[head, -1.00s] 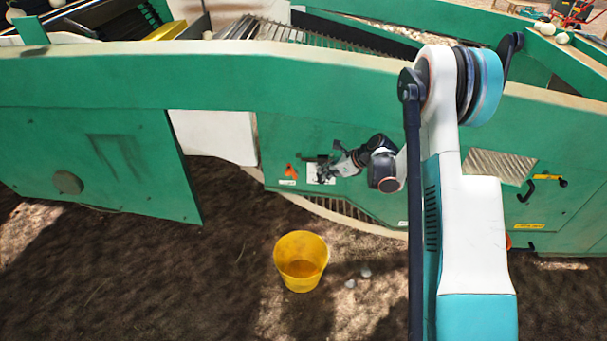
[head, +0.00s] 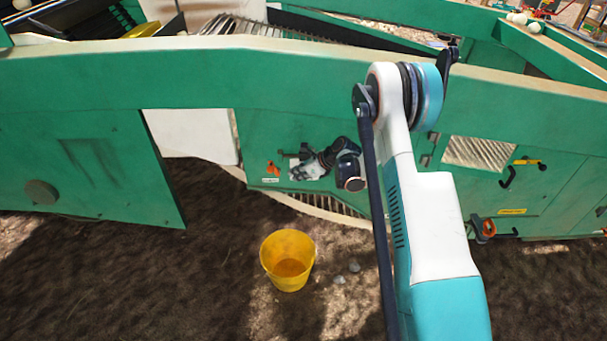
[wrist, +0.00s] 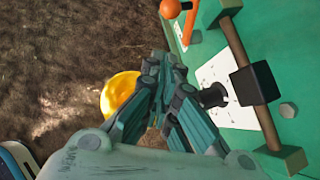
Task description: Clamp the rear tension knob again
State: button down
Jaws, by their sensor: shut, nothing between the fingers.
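A black knob (wrist: 213,95) sticks out from a black block (wrist: 254,84) on a brown bar in front of a white plate in the wrist view. I take it for the rear tension knob, though no label is readable. My gripper (wrist: 165,62) is shut and empty, beside the knob on its left in the picture, with a visible gap. An orange ball-ended lever (wrist: 175,9) stands beyond the fingertips at the top. In the head view my gripper (head: 298,172) is close to the white plate on the green panel, partly covering it. The orange lever (head: 272,168) is just left of it.
The brown bar (wrist: 237,50) sits between two end blocks on the green panel. A yellow bucket (head: 288,262) stands on the soil below. Another orange part (head: 485,228) and a black handle (head: 508,177) are on the machine's right side. Open soil lies in front.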

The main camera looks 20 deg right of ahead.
jog(key=w+a+f+b, duration=0.2)
jog(key=w+a, duration=0.2)
jog(key=shift+w+a, duration=0.15)
dwell(0.5)
jog(key=shift+a+r+h, duration=0.1)
jog(key=shift+a+h, duration=0.1)
jog(key=shift+h, duration=0.3)
